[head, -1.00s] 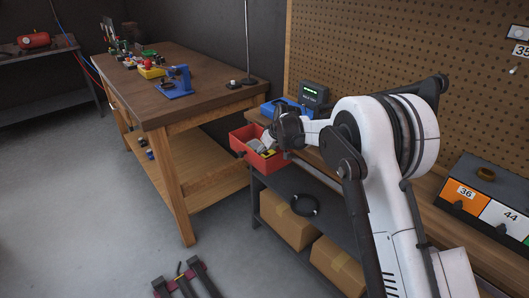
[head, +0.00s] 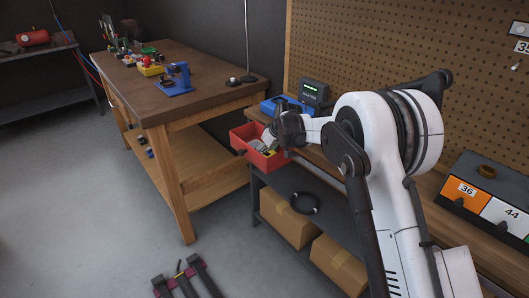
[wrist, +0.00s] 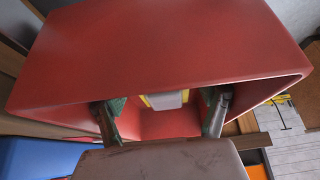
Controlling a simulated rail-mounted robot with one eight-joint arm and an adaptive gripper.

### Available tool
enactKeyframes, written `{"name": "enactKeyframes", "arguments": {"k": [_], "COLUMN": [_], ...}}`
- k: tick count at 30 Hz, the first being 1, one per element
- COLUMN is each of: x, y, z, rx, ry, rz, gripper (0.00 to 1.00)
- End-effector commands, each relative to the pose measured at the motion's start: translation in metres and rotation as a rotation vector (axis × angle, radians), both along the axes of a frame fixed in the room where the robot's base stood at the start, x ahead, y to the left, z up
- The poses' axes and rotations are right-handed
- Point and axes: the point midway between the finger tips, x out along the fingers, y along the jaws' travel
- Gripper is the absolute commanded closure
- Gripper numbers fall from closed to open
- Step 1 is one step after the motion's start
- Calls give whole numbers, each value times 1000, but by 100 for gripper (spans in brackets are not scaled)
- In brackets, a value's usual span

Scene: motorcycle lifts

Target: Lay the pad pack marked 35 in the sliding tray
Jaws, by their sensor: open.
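My gripper (head: 284,140) is at the red bin (head: 245,136) on the end of the shelf bench. In the wrist view its two open fingers (wrist: 163,118) reach inside the red bin (wrist: 150,45). A yellow-and-grey pack (wrist: 165,99) shows between and beyond the fingers, with a visible gap on each side. In the head view, grey and yellow packs (head: 268,146) show in the bin, partly hidden by my gripper. I cannot read a 35 on any pack. I cannot identify the sliding tray with certainty.
A black holder with an orange 36 label (head: 464,190) and a white 44 label stands at the right. A 35 tag (head: 522,47) hangs on the pegboard. Cardboard boxes (head: 290,220) sit below.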

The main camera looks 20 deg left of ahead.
Motion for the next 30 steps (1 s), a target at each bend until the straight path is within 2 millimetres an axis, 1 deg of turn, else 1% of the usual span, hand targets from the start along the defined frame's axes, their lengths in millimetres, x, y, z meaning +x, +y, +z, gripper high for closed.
{"name": "enactKeyframes", "arguments": {"k": [9,16,22,30], "x": [-14,-23,-28,-28], "y": [-23,-38,-45,-46], "z": [52,85,100,102], "rx": [3,5,5,5], "ry": [-2,-2,-3,-3], "rz": [-2,-3,-3,-3], "gripper": [20,20,20,20]}}
